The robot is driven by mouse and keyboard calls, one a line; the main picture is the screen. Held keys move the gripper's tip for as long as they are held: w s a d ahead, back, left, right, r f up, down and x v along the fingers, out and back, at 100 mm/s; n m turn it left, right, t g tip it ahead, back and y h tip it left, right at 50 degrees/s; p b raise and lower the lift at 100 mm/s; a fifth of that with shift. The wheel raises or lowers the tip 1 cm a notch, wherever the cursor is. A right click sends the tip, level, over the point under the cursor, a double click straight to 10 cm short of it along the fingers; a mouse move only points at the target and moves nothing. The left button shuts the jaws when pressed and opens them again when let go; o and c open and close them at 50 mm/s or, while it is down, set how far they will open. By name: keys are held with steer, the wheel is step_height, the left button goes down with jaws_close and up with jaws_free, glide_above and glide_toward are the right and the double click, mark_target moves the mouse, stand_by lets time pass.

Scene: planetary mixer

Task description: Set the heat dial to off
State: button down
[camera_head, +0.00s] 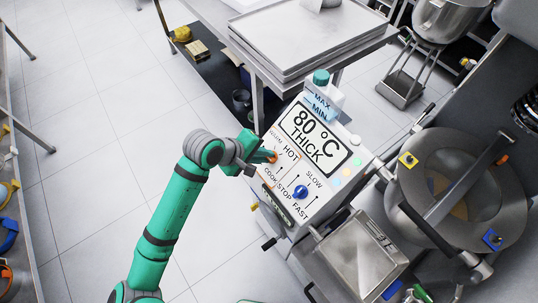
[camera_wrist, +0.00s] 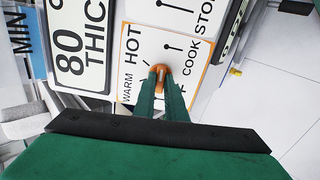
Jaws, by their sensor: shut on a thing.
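The heat dial is an orange knob (camera_wrist: 161,70) on a white label with an orange border, marked WARM, HOT and COOK. A letter F shows beside my finger in the wrist view; the rest of that word is hidden. My gripper (camera_wrist: 163,76) is shut on the orange dial, its two green fingers on either side of it. In the head view the dial (camera_head: 273,157) shows as a small orange spot at the fingertips of my gripper (camera_head: 266,156). The display (camera_head: 314,137) reads 80 °C THICK. I cannot tell exactly where the dial points.
A blue knob (camera_head: 300,192) sits just right of the orange dial, among the words STOP, SLOW and FAST. A large metal mixer bowl (camera_head: 462,190) stands at the right. A metal table (camera_head: 300,45) with trays is behind.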

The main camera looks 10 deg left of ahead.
steer(key=n, duration=0.3)
steer(key=shift+n, duration=0.4)
steer(key=shift+n, duration=0.8)
steer(key=n, duration=0.3)
steer(key=shift+n, duration=2.3)
